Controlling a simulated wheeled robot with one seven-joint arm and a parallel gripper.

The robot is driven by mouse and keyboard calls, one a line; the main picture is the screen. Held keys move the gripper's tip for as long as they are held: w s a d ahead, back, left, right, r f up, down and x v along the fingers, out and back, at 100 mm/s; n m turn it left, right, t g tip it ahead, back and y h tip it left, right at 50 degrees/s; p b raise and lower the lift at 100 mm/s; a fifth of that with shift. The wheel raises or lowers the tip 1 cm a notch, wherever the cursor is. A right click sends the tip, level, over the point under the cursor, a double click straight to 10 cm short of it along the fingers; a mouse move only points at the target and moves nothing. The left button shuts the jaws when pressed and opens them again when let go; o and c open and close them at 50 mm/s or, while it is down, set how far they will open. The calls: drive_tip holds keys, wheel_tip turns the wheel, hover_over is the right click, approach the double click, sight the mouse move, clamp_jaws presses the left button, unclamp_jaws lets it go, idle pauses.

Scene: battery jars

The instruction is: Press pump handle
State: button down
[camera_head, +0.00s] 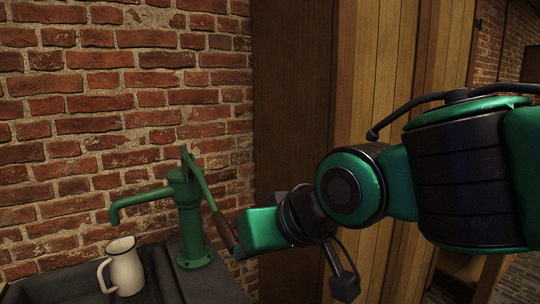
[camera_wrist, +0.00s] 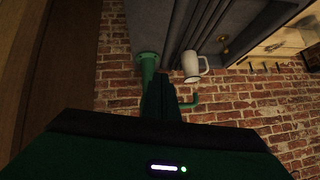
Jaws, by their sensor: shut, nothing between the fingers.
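The green pump (camera_head: 190,220) stands by the brick wall, its spout pointing left. Its lever slopes down from the pump top to the right and ends in a brown wooden handle (camera_head: 224,231). My gripper (camera_head: 240,240) is at the right of this handle, very close to it; I cannot tell whether they touch. The fingers are hard to make out in the head view. In the wrist view my gripper (camera_wrist: 160,88) is a dark shape, shut and empty, partly covering the pump (camera_wrist: 148,62).
A white enamel pitcher (camera_head: 123,267) stands in the dark sink (camera_head: 78,292) below the spout. The brick wall (camera_head: 130,110) is close behind the pump. Wooden boards (camera_head: 385,100) rise behind my arm.

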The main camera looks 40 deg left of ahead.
drive_tip(key=s+d+r, duration=0.1)
drive_tip(key=d+r, duration=0.5)
drive_tip(key=d, duration=0.5)
drive_tip(key=shift+s+d, duration=0.15)
drive_tip(key=shift+d, duration=0.1)
drive_tip(key=shift+r, duration=0.1)
idle(0.4)
drive_tip(key=s+a+r+n+t, duration=0.1)
drive_tip(key=a+r, duration=0.3)
drive_tip(key=r, duration=0.8)
drive_tip(key=s+a+r+n+t+y, duration=0.1)
drive_tip(key=a+r, duration=0.3)
drive_tip(key=r, duration=0.8)
drive_tip(key=shift+a+n+t, duration=0.3)
drive_tip(key=shift+n+t, duration=0.1)
drive_tip(key=shift+s, duration=0.1)
